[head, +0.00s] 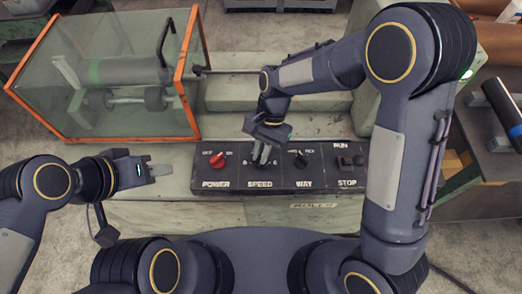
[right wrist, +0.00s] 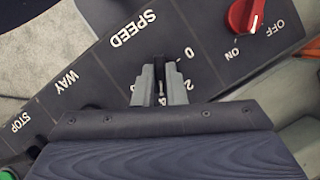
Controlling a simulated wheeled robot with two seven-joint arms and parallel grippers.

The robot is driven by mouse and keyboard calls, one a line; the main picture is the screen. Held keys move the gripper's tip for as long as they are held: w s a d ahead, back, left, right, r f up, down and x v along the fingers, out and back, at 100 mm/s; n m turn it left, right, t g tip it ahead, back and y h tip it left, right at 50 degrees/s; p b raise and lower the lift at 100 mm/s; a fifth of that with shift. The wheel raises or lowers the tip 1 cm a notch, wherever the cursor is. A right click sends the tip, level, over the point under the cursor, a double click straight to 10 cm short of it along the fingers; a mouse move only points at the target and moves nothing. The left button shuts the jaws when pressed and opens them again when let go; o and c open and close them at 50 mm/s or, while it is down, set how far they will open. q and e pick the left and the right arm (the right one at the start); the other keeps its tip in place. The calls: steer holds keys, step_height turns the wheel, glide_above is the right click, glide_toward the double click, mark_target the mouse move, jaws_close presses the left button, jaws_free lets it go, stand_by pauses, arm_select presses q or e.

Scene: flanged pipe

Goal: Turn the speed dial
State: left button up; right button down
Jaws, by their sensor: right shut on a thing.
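The speed dial (right wrist: 160,90) is a dark knob above the SPEED label on the black control panel (head: 228,184). In the right wrist view only a dark sliver of it shows between my fingers, beside the printed scale numbers. My right gripper (head: 262,156) comes down from above onto the dial. Its grey fingers are shut on the dial, one on each side, and they hide most of it; they also show in the right wrist view (right wrist: 160,84). My left gripper (head: 162,170) is empty and looks open, left of the panel.
A red POWER knob (head: 218,160) sits left of the dial, also in the right wrist view (right wrist: 245,14). An orange-framed clear guard (head: 188,60) stands behind left.

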stand_by(0.4)
steer(key=c, duration=1.5)
jaws_free()
steer(key=shift+r, duration=0.1)
steer(key=v, duration=0.7)
steer(key=shift+w+d+r, duration=0.1)
steer(key=shift+r, duration=0.2)
steer(key=shift+d, duration=0.1)
